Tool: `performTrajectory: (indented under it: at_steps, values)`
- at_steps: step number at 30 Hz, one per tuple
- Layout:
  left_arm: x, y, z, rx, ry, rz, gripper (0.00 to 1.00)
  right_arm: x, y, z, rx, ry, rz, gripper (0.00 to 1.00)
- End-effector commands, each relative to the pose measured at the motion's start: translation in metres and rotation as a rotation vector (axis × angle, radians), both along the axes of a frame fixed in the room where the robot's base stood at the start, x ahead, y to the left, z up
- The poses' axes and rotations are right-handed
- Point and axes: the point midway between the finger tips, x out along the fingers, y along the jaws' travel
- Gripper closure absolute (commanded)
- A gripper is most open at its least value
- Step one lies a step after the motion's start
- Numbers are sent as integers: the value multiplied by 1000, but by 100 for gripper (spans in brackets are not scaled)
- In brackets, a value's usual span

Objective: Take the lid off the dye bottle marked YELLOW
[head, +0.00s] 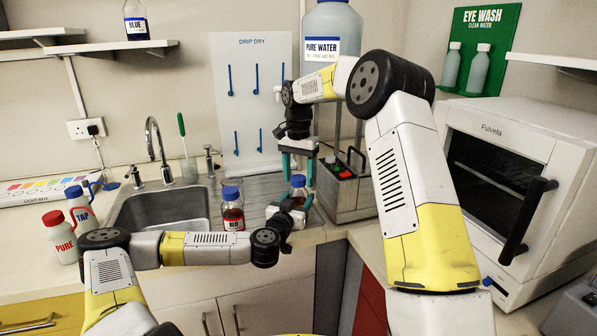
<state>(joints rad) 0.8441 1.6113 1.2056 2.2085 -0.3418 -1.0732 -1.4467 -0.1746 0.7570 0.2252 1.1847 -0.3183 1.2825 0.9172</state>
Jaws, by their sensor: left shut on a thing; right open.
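A brown dye bottle (298,192) with a blue lid (298,180) stands at the right end of the drainer, upright. Its label is hidden, so I cannot read whether it says YELLOW. My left gripper (295,205) is shut on the lower part of this bottle. My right gripper (298,171) points down from above, open, with its teal fingers on either side of the blue lid. I cannot tell whether they touch it. The lid is on the bottle.
A bottle marked RED (232,211) with a blue lid stands left of my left gripper. The sink (165,211) is further left, with PURE (60,237) and TAP (80,207) bottles beyond. A metal box (347,190) stands close on the right. A BLUE bottle (136,22) is on a shelf.

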Motion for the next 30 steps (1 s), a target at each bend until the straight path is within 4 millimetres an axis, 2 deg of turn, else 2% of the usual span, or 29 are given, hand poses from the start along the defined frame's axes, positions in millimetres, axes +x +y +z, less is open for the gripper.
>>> performTrajectory:
  at_steps: [4, 5, 12, 14, 20, 23, 30]
  values:
    - [0, 0, 0, 0, 0, 0, 100, 0, 0, 0, 0, 0, 0, 41]
    - [0, 0, 0, 0, 0, 0, 100, 0, 0, 0, 0, 0, 0, 45]
    - [0, 0, 0, 0, 0, 0, 100, 0, 0, 0, 0, 0, 0, 92]
    - [0, 0, 0, 0, 0, 0, 100, 0, 0, 0, 0, 0, 0, 100]
    - [0, 0, 0, 0, 0, 0, 100, 0, 0, 1, 0, 0, 79, 100]
    - [0, 0, 0, 0, 0, 0, 100, 0, 0, 1, 1, 1, 254, 100]
    - [0, 0, 0, 0, 0, 0, 100, 0, 0, 1, 1, 1, 812, 100]
